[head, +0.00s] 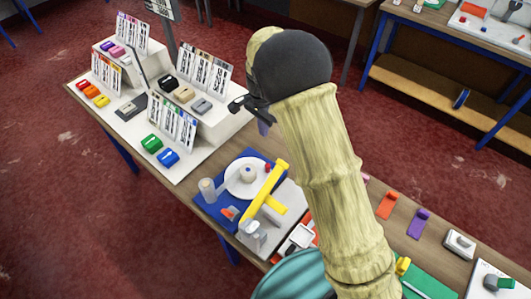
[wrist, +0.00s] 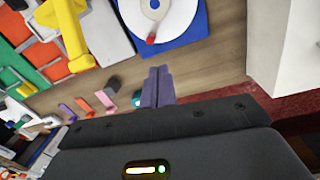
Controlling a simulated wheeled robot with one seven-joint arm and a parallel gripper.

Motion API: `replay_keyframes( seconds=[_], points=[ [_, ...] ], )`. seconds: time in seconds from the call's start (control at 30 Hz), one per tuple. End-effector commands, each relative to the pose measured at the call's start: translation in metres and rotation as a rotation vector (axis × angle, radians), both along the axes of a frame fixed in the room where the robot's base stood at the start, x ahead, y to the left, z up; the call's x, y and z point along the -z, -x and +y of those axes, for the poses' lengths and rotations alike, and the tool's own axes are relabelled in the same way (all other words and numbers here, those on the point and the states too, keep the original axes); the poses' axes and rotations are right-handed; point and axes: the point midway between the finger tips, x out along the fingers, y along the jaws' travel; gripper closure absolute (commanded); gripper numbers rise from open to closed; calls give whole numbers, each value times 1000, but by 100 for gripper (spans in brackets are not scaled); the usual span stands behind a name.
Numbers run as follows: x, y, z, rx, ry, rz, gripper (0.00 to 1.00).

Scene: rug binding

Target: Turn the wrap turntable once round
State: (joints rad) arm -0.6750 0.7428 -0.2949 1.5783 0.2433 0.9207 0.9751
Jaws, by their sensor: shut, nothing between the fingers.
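The wrap turntable is a white disc (head: 236,185) with a round hub (head: 248,174), on a blue base (head: 213,202). A small red knob (head: 267,167) shows at the disc's rim on the side toward my arm. In the wrist view the disc (wrist: 178,22) is at the top, cut off by the frame edge, with the red knob (wrist: 151,38) at its near rim. My gripper (wrist: 158,72) is shut and empty, its fingertips together and apart from the knob. In the head view my gripper (head: 263,127) hangs above the bench, beyond the turntable.
A yellow arm (head: 265,188) stands close beside the disc; it also shows in the wrist view (wrist: 72,38). A grey cylinder (head: 208,190) stands at the base's left. A white stepped display (head: 205,120) with coloured blocks fills the bench's far end. Bare wood lies between it and the base.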

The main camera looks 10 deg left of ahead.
Motion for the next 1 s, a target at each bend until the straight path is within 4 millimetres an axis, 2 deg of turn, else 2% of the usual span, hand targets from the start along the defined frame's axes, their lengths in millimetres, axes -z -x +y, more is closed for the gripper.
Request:
replay_keyframes(
  seconds=[0.3,0.6,0.77,1.0],
  points=[
    [23,-30,17,-524,-9,100,100],
    [45,-54,24,-1008,-62,199,100],
    [51,-58,25,-1138,-84,226,100],
    [51,-58,25,-1151,-86,229,100]
  ],
)
